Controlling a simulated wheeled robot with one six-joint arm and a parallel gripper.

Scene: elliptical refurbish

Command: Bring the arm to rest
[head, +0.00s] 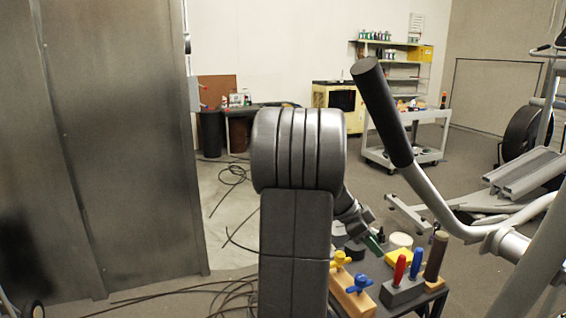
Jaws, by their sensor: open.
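My arm stands up in the middle of the head view, with a thick grey joint at its top. Behind this joint the far end of my arm slopes down to the right, and my gripper (370,230) shows there, small and dark. It is open, above the back of a small tool table. I cannot make out its fingertips clearly or see anything held between them. The arm link in front hides part of the wrist.
Below my gripper, the table holds a wooden block (352,297) with yellow and blue knobs, red- and blue-handled tools (407,272) and a brown cylinder (436,256). An elliptical's black-gripped handle (383,112) rises close on the right. A metal panel (120,150) stands left; cables (232,175) lie on the floor.

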